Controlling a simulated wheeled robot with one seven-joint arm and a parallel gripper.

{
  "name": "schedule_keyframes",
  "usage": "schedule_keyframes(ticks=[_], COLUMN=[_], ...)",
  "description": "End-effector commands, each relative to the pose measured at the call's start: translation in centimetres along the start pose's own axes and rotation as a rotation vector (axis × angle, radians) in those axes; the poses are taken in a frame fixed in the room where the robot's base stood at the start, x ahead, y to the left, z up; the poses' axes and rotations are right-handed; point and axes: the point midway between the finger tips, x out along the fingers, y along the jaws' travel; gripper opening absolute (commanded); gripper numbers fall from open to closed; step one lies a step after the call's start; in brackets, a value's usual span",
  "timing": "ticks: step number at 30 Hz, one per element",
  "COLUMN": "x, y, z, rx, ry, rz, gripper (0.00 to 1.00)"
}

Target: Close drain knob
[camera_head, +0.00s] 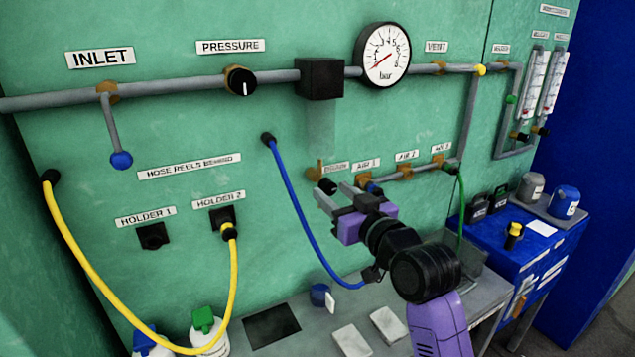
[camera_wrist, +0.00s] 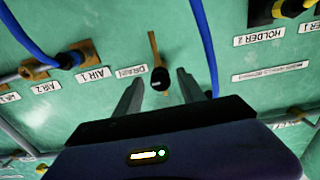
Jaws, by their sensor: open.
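The drain knob (camera_wrist: 160,79) is a small round black knob with a light mark, on the green panel beside the DRAIN label (camera_wrist: 131,71). A thin brass pipe (camera_wrist: 153,47) runs out from it. In the head view the knob (camera_head: 327,185) sits at the left end of the AIR row, partly behind my fingers. My gripper (camera_head: 333,192) is open and empty in front of it. In the wrist view the knob shows between my two fingertips (camera_wrist: 160,76). I cannot tell whether the fingers touch it.
A blue hose (camera_head: 293,200) hangs left of my gripper and ends near the AIR 1 outlet (camera_head: 372,187). The pressure knob (camera_head: 240,81) and gauge (camera_head: 382,55) are higher up. A grey bench (camera_head: 300,313) stands below.

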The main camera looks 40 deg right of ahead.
Motion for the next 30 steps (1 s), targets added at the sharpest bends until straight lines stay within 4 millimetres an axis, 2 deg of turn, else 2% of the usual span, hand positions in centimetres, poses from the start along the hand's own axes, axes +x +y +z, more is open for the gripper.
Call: schedule_keyframes(ticks=[6, 10, 15, 22, 23, 30], x=[3.5, 5.0, 5.8, 5.9, 5.9, 5.9], y=[0.0, 0.0, -0.1, -0.1, -0.1, 0.0], z=[-0.2, -0.2, -0.1, 0.0, 0.0, 0.0], rx=[-0.001, 0.0, 0.001, 0.001, 0.001, 0.001], ry=[0.0, 0.0, 0.002, 0.002, 0.002, 0.001], rz=[0.0, 0.0, 0.0, 0.0, 0.0, 0.0], gripper=[0.47, 0.47, 0.47, 0.47, 0.45, 0.0])
